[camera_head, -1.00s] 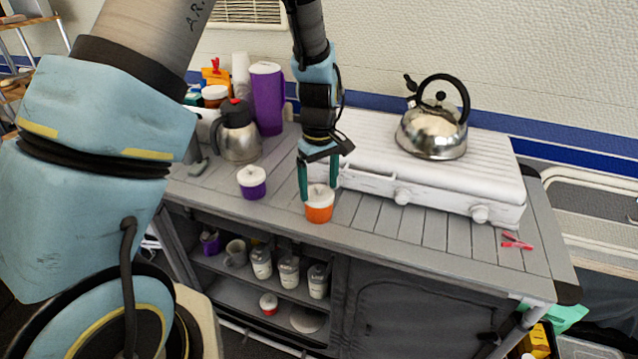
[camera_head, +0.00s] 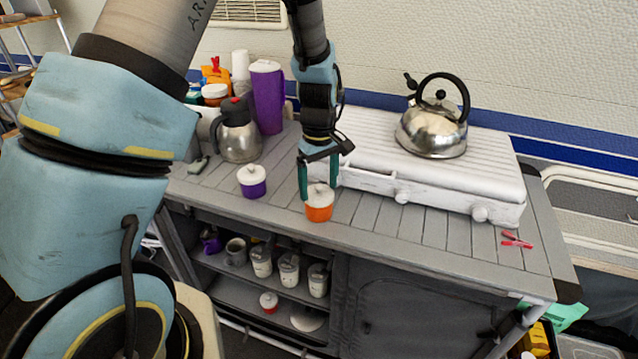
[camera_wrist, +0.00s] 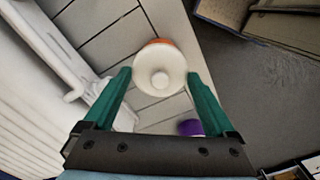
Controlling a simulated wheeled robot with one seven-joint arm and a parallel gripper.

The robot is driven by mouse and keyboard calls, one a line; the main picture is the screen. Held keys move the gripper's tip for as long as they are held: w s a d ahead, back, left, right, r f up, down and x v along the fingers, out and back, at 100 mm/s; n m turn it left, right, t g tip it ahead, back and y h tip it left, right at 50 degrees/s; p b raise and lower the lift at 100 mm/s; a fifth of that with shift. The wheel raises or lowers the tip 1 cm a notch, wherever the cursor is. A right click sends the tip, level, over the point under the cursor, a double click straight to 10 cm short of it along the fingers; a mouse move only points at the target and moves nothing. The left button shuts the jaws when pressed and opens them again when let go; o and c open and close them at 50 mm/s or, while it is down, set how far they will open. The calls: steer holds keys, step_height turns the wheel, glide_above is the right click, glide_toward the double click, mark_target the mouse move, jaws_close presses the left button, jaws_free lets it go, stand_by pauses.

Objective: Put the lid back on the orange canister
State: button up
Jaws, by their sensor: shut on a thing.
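The orange canister (camera_head: 319,212) stands upright on the grey slatted counter near its front edge. The white lid (camera_head: 320,192) with a small knob is on top of it, and looks level in the head view. In the wrist view the lid (camera_wrist: 160,72) covers most of the canister, with an orange sliver (camera_wrist: 158,42) showing at its far edge. My gripper (camera_head: 319,188) points down at the canister. Its green fingers are on both sides of the lid, shut on it. The lid's seat on the rim is hard to see.
A purple canister with a white lid (camera_head: 252,182) stands to the left. A white stove (camera_head: 440,185) with a steel kettle (camera_head: 433,130) is behind and to the right. A steel jug (camera_head: 238,135) and a purple tumbler (camera_head: 267,97) stand at the back left. A red clip (camera_head: 517,240) lies far right.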

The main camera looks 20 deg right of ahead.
stand_by(0.4)
steer(key=o, duration=1)
steer(key=shift+r+p, duration=2.9)
steer(key=shift+r, duration=0.6)
jaws_close()
steer(key=shift+f, duration=0.25)
